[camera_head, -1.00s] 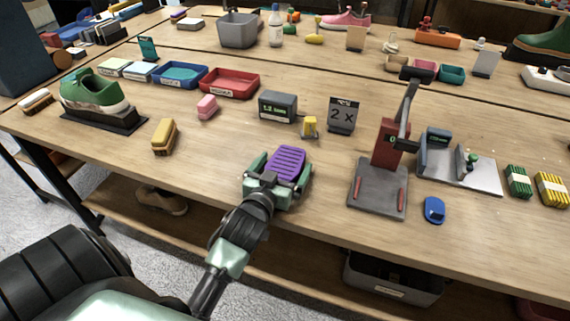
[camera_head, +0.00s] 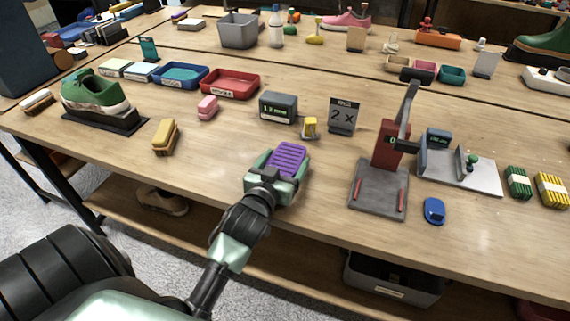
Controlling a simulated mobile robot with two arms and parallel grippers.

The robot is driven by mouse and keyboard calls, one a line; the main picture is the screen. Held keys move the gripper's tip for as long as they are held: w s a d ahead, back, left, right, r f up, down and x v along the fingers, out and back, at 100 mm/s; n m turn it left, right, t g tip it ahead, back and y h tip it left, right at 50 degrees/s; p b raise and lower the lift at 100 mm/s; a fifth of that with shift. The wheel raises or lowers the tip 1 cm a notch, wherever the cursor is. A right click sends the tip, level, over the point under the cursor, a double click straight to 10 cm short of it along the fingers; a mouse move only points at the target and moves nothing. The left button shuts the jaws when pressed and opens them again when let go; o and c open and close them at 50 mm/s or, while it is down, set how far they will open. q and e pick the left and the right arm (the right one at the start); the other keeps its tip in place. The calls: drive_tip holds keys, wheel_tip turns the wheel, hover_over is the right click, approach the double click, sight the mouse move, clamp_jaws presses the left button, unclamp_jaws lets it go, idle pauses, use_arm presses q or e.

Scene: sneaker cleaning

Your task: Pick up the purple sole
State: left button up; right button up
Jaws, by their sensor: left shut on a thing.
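The purple sole (camera_head: 288,158) is a ridged purple piece near the front edge of the wooden table, in the middle of the head view. My left gripper (camera_head: 279,172) is around it, with pale green fingers on both sides, shut on the sole. The gripper hides the sole's near end and lower part. I cannot tell whether the sole still touches the table. My right gripper is not in view.
A grey press with a red column (camera_head: 380,187) stands to the right, with a blue object (camera_head: 434,210) beside it. A yellow brush (camera_head: 165,137) lies to the left. A grey display box (camera_head: 278,107) and a "2 x" sign (camera_head: 343,115) stand behind. Bare table surrounds the gripper.

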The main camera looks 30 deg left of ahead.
use_arm(q)
wheel_tip(320, 180, up, 19)
drive_tip(key=p, duration=0.3)
drive_tip(key=s+d+f+m+h, duration=0.1)
drive_tip(key=s+d+f+h, duration=0.1)
drive_tip(key=s+d+f, duration=0.4)
drive_tip(key=s+d+f+m+h, duration=0.2)
drive_tip(key=d+f, duration=0.1)
drive_tip(key=d, duration=0.5)
wheel_tip(320, 180, up, 9)
drive_tip(key=n+y, duration=0.3)
drive_tip(key=y, duration=0.1)
hover_over(285, 161)
drive_tip(key=shift+f, duration=0.1)
